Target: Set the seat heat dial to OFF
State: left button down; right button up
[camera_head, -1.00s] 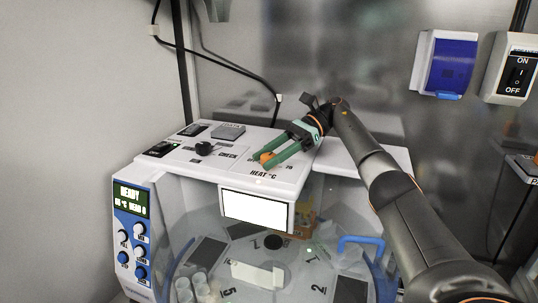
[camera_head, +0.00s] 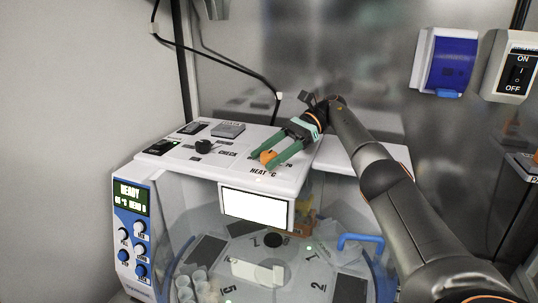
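The orange dial (camera_head: 267,157) sits on the white top panel of the machine, just behind the printed HEAT °C label. My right gripper (camera_head: 268,160) reaches in from the right with its green fingers low over the panel. One finger is on each side of the dial, and the dial fills the gap between them. The fingers hide most of the dial's scale, so I cannot read its pointer or the OFF mark. My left gripper is not in view.
A black knob (camera_head: 204,146) near the CHECK label stands left of the dial. A lit READY display (camera_head: 131,198) with several blue knobs is on the front left. A blank white screen (camera_head: 255,206) hangs below the panel. A blue-covered box (camera_head: 450,63) and an ON/OFF switch (camera_head: 517,74) are on the wall.

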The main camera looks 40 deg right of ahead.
aim_at(269, 153)
jog(key=shift+o, duration=0.7)
jog(key=shift+r, duration=0.2)
notch_tip(269, 153, up, 2)
jog(key=shift+r, duration=0.45)
jog(key=shift+s+a+r+b, duration=0.15)
jog(key=shift+s+a+b, duration=0.1)
jog(key=shift+b, duration=0.3)
jog(key=s+a+r+b, duration=0.5)
jog(key=s+a+r, duration=0.3)
jog(key=s+r, duration=0.1)
jog(key=shift+s+a+r, duration=0.3)
jog(key=shift+s, duration=0.3)
